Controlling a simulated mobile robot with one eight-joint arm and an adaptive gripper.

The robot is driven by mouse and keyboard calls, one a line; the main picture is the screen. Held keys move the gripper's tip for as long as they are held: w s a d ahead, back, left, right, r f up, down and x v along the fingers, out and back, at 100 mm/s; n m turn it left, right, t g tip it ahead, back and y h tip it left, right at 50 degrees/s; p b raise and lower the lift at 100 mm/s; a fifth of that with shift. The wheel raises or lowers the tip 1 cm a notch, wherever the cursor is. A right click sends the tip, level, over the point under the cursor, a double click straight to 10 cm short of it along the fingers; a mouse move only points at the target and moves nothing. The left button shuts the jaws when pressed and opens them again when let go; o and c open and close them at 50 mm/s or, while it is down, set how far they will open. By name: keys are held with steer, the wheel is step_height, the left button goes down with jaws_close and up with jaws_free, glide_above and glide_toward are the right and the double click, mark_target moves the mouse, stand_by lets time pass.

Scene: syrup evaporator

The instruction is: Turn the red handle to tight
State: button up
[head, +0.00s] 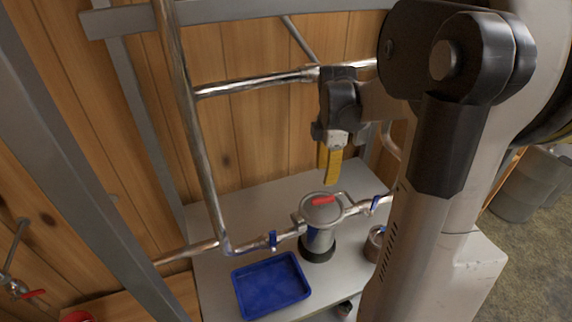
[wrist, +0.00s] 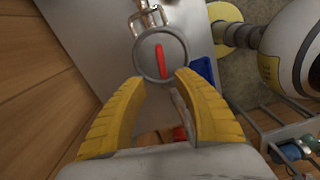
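The red handle (head: 323,200) is a short bar on top of the round grey lid (head: 314,214) of an upright metal canister (head: 318,240). In the wrist view the red handle (wrist: 161,60) lies near the middle of the lid (wrist: 148,66), ahead of the fingertips. My gripper (head: 330,168) has yellow fingers and hangs above the lid, apart from the handle. In the wrist view my gripper (wrist: 159,80) is open, with nothing between the fingers. No tight mark is readable.
Pipes with blue-handled valves (head: 272,239) run on both sides of the canister. A blue tray (head: 271,287) lies in front on the grey table (head: 214,284). A small metal pot (head: 375,243) stands to the right. A vertical pipe (head: 190,130) rises at left. Another red valve handle (head: 34,293) shows far left.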

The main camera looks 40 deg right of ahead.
mark_target(323, 198)
steer(key=f+b, duration=0.1)
steer(key=f, duration=0.9)
steer(key=shift+s+f+b, duration=0.2)
steer(key=shift+b, duration=0.15)
jaws_close()
